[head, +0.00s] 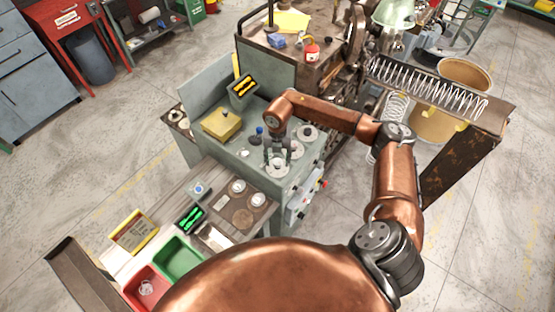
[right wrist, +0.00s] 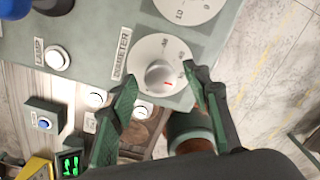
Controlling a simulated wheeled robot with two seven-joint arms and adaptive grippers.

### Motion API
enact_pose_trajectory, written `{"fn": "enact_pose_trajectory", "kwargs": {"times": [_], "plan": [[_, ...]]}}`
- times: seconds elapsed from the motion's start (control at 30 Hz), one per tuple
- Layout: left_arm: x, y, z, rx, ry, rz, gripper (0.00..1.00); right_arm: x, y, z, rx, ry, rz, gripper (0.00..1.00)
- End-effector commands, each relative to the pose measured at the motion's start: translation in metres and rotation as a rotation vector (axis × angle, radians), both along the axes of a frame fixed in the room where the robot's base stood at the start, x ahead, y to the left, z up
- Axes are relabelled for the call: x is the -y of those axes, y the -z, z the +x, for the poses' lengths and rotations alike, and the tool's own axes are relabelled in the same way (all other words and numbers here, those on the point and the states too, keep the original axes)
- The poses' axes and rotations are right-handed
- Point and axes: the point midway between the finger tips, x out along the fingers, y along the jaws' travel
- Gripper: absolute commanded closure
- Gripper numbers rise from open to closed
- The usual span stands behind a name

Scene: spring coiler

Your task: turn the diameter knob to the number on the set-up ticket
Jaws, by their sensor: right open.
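The diameter knob (right wrist: 158,76) is a light grey knob with a red mark on a pale numbered dial (right wrist: 174,50), beside a label reading "DIAMETER". In the head view this dial (head: 277,169) appears to be the front one on the grey-green panel. My right gripper (head: 278,155) is over it. In the right wrist view the open fingers (right wrist: 160,71) lie either side of the knob, with gaps; their height above it is unclear. My left gripper is not in view.
More dials (head: 307,133) sit behind on the panel, near a blue-topped knob (head: 259,130). A white lamp button (right wrist: 57,58) is left of the dial. A green-digit display (head: 190,218) and red (head: 147,288) and green (head: 178,257) bins are in front. Coiled springs (head: 425,85) lie right.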

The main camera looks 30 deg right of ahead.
Motion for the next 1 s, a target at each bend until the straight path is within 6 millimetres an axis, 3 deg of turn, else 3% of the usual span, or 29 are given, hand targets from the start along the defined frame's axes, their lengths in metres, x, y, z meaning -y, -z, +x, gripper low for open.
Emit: {"fn": "enact_pose_trajectory", "kwargs": {"times": [0.1, 0.7, 1.0], "plan": [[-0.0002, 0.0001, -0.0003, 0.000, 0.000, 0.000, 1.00, 0.0000, 0.0001, -0.0001, -0.001, 0.000, 0.001, 0.57], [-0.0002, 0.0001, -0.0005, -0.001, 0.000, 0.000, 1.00, -0.0001, -0.0004, -0.0002, -0.001, 0.000, 0.001, 0.97], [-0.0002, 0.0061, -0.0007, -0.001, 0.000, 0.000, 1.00, 0.0000, 0.0006, 0.0001, 0.001, -0.042, 0.001, 0.97]]}}
